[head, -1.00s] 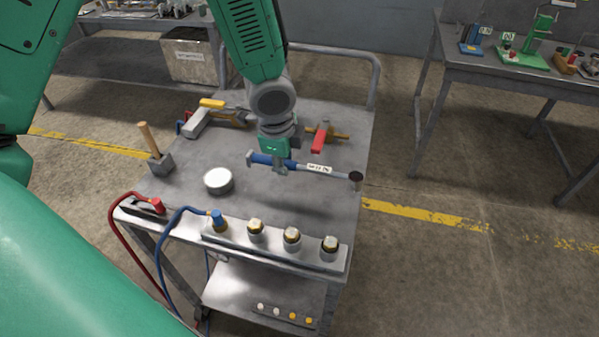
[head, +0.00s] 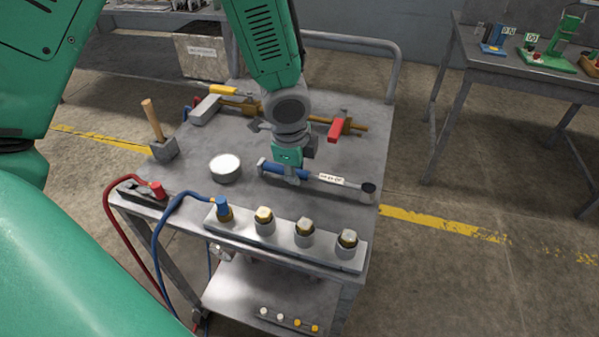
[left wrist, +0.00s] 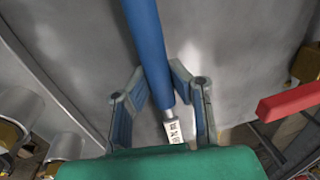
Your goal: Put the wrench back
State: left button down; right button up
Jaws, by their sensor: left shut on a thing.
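The wrench (head: 330,179) is a long tool with a blue handle, a white label on its grey shaft and a dark round head at the right end. My left gripper (head: 292,180) is shut on it around the handle's label end. In the left wrist view, the blue handle (left wrist: 150,45) runs between the two fingers (left wrist: 162,100). The wrench lies level, at or just above the cart top (head: 200,187); I cannot tell whether it touches. My right gripper is not in view.
A white round puck (head: 225,167) and a wooden-handled mallet (head: 155,130) stand left of the wrench. A bar with several capped fittings (head: 285,238) lines the front edge. A workbench (head: 520,70) stands at right.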

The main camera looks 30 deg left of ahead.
pick_arm(q)
jog(key=shift+d, duration=0.55)
jog(key=shift+a+f, duration=0.35)
jog(key=shift+a, duration=0.05)
jog(key=c, duration=1.4)
grip_release()
jog(key=shift+c, duration=0.2)
jog(key=shift+d, duration=0.15)
jog(key=shift+d, duration=0.1)
notch_tip(320, 180, up, 12)
jog(key=s, duration=0.2)
jog(key=shift+d+f, duration=0.15)
jog(key=shift+d, duration=0.1)
jog(key=shift+s, duration=0.1)
